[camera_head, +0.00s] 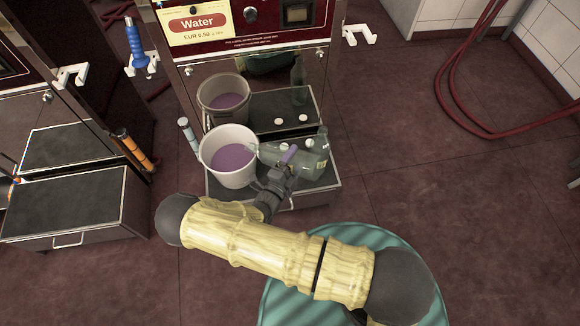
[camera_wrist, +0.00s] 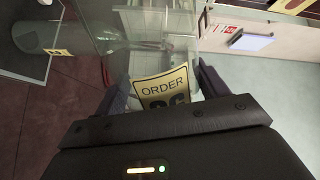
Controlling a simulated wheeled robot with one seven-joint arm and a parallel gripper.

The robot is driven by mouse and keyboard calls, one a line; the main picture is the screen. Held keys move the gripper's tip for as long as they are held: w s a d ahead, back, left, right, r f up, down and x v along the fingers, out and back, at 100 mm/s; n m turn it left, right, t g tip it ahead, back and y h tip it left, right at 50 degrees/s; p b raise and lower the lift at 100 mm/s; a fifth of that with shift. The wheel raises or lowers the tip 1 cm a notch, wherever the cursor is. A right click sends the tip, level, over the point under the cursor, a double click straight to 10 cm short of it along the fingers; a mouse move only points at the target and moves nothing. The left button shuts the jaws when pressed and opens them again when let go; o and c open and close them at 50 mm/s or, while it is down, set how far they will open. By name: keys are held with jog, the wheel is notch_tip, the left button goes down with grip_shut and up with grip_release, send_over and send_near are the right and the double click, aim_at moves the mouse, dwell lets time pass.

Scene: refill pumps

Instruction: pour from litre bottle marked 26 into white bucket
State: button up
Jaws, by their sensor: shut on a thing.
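The white bucket (camera_head: 217,176) stands on the pump's dark shelf and holds purple liquid. My gripper (camera_head: 287,160) is shut on a clear bottle (camera_head: 308,165) just right of the bucket. The bottle lies tipped close to level, with its narrow end toward the bucket's right rim. I cannot tell whether any stream leaves it. In the wrist view the clear bottle (camera_wrist: 112,30) fills the space past my fingers. Its yellow label (camera_wrist: 160,88) reads ORDER, with a number below partly hidden by my gripper.
Another clear bottle (camera_head: 322,138) seems to stand behind the held one on the shelf (camera_head: 320,186). Small white caps lie nearby. The mirrored panel behind reflects the bucket. A striped green round surface (camera_head: 290,290) is at the front. Red hose (camera_head: 455,98) lies at the right.

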jog(key=shift+r, duration=0.1)
jog(key=shift+w+a+r+n+p, duration=0.15)
jog(key=shift+r+n+p, duration=0.1)
jog(key=shift+r, duration=0.15)
jog(key=shift+w+a+r+n+p, duration=0.1)
jog(key=shift+r+n+p, duration=0.05)
jog(key=shift+r+p, duration=0.15)
jog(key=shift+s+d+f+m+b, duration=0.2)
jog(key=shift+f+m+b, duration=0.3)
jog(key=shift+f, duration=0.45)
jog(key=shift+s+d+f+m+b, duration=0.15)
jog(key=shift+d+f+m+b, duration=0.2)
jog(key=shift+f+m, duration=0.5)
jog(key=shift+s+d+f+m+b, duration=0.15)
jog(key=shift+d+f+m+b, duration=0.2)
jog(key=shift+f, duration=0.75)
jog(key=shift+a, duration=0.1)
